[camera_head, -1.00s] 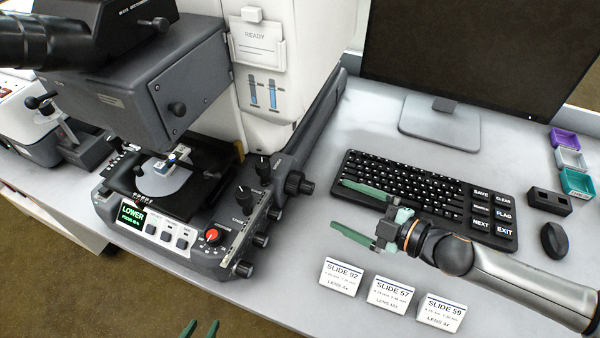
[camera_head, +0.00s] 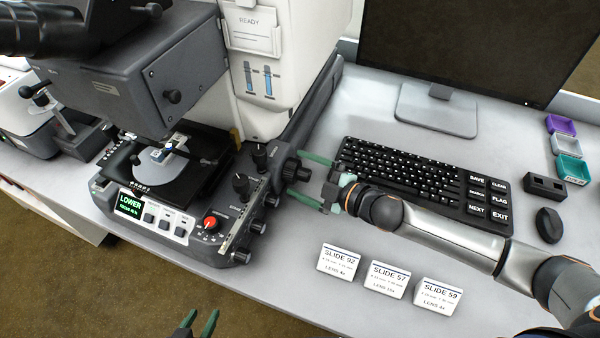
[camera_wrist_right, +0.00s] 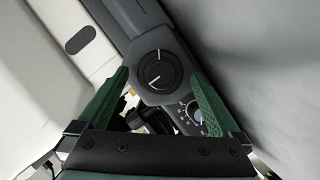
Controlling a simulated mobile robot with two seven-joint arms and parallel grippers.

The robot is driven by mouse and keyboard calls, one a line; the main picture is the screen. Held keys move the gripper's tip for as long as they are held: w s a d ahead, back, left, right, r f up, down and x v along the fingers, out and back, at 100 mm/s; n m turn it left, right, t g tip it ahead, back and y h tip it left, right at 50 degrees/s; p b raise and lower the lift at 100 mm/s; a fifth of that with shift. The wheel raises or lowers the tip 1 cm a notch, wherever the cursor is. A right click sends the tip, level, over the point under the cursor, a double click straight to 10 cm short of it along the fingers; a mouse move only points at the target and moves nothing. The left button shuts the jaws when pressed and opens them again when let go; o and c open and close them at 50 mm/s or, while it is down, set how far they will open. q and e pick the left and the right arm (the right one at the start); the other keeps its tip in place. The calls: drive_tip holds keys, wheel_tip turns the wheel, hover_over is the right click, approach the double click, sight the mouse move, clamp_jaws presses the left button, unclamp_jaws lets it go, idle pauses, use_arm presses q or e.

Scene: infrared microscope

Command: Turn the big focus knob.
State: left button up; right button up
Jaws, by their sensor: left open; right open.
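The big focus knob (camera_head: 295,171) is a black round knob on the right side of the microscope base. In the right wrist view the knob (camera_wrist_right: 158,72) is seen end-on, a dark disc with a white line. My right gripper (camera_head: 298,176) is open, with one green finger on each side of the knob. The right wrist view shows the fingers (camera_wrist_right: 157,76) spread apart; I cannot tell whether either touches the knob. My left gripper (camera_head: 200,322) is open and empty at the bottom edge of the head view, away from the microscope.
The microscope base carries several smaller black knobs, a red knob (camera_head: 210,223) and a green-lit display (camera_head: 130,204) reading LOWER. A keyboard (camera_head: 420,180) lies to the right, near my right arm. Three slide cards (camera_head: 386,281) stand in front. Bare desk lies between cards and microscope.

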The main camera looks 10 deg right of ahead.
drive_tip(key=shift+w+a+f, duration=0.1)
drive_tip(key=shift+w+a, duration=0.15)
drive_tip(key=shift+w, duration=0.1)
drive_tip(key=c, duration=1.3)
drive_tip(key=shift+s+f+n+t, duration=0.1)
drive_tip(key=shift+f+n+t, duration=0.05)
drive_tip(key=shift+n+t, duration=0.15)
drive_tip(key=shift+n, duration=0.3)
drive_tip(key=o, duration=1.3)
drive_tip(key=v, duration=1.2)
drive_tip(key=shift+s+d, duration=0.1)
drive_tip(key=shift+s, duration=0.1)
